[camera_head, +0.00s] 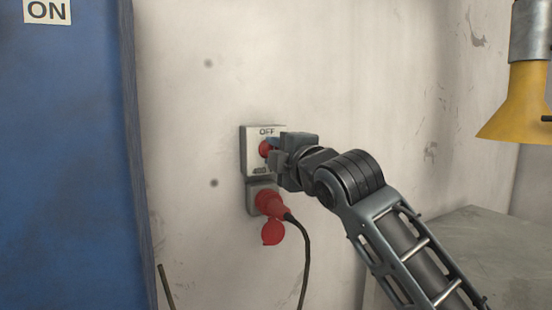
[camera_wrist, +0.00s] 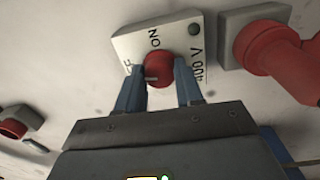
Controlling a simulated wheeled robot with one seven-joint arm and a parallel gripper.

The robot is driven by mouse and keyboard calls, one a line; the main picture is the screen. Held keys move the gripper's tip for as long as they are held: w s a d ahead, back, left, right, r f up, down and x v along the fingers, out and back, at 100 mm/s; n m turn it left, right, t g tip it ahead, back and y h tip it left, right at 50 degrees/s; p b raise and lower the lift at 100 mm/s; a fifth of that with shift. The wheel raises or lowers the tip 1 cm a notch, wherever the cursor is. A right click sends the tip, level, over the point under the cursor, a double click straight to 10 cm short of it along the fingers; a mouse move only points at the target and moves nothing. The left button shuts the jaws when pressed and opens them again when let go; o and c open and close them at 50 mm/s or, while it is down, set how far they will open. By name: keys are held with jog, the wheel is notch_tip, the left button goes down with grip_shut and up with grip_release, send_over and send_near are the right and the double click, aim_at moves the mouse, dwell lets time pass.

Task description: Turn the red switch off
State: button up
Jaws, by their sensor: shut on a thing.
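The red switch (camera_head: 264,149) is a round knob on a white box (camera_head: 249,165) on the wall, with OFF printed at the top. In the wrist view the red switch (camera_wrist: 159,71) sits between my two blue fingers, on the white box (camera_wrist: 128,45) with ON and 400 V lettering. My gripper (camera_head: 270,150) reaches it from the right and is shut on the knob. The fingers also show in the wrist view (camera_wrist: 159,75). A small light mark shows on the knob's lower left edge. Part of the lettering beside the left finger is hidden.
A red plug (camera_head: 269,203) with a hanging red cap (camera_head: 273,233) and a dark cable (camera_head: 306,260) is just below the box. A blue cabinet (camera_head: 70,150) stands at left, a yellow cone-shaped part (camera_head: 518,105) and grey surface (camera_head: 480,240) at right.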

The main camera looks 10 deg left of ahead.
jog(key=shift+n, duration=1.2)
jog(key=o, duration=1)
jog(key=b+v, duration=0.1)
jog(key=v, duration=0.6)
jog(key=shift+s+d, duration=0.2)
jog(key=shift+s, duration=0.15)
jog(key=shift+f, duration=0.1)
